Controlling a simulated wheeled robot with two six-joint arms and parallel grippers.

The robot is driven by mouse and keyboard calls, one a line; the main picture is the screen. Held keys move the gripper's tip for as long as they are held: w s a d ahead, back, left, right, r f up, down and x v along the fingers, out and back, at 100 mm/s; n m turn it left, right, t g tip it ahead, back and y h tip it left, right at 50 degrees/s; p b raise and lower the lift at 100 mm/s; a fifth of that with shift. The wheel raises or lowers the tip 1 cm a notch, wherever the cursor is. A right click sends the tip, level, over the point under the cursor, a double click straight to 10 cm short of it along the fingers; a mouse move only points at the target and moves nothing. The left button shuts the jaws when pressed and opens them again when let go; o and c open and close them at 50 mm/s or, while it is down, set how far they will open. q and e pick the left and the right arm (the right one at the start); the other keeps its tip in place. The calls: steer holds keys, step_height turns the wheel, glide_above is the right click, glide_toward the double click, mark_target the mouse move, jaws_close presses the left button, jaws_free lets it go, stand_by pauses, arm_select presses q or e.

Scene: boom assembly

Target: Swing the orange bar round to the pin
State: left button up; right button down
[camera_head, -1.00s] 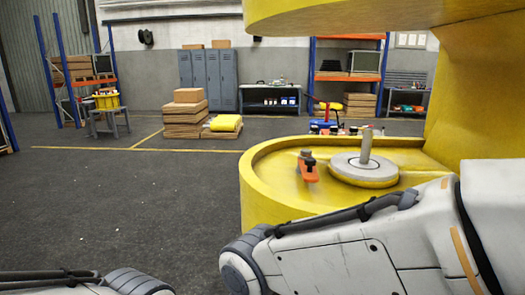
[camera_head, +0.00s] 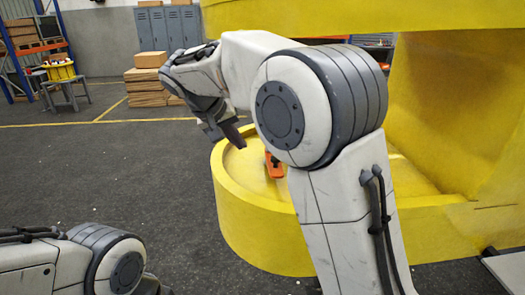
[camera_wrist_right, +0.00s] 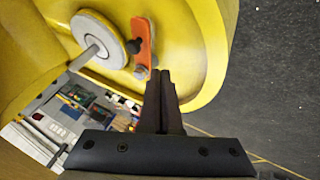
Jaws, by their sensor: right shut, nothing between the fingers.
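The orange bar (camera_head: 274,167) lies on the floor of the round yellow base, partly hidden behind my right arm in the head view. In the right wrist view the bar (camera_wrist_right: 145,40) shows more fully, with a dark bolt on it. A grey upright pin (camera_wrist_right: 86,58) stands on a round grey disc (camera_wrist_right: 100,35) to the left of the bar; my arm hides both in the head view. My right gripper (camera_head: 232,134) is shut and empty above the left side of the base. In the wrist view its fingertips (camera_wrist_right: 159,72) appear close to the bar's lower end; contact cannot be told.
The yellow base (camera_head: 240,220) has a raised rim, and a big yellow body overhangs it. The lower part of my left arm shows at bottom left. Boxes (camera_head: 146,90), lockers (camera_head: 165,30) and a small table (camera_head: 65,85) stand far behind. The floor at left is clear.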

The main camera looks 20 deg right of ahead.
steer(key=d+f+p, duration=0.1)
steer(key=d+f, duration=0.1)
steer(key=w+d+f+p, duration=0.1)
steer(key=d+f, duration=0.1)
steer(key=d+f+p, duration=0.1)
steer(key=d+f, duration=0.1)
steer(key=d, duration=0.1)
steer(key=shift+w+d+f+p, duration=0.1)
steer(key=shift+w+p, duration=0.2)
steer(key=shift+p, duration=0.1)
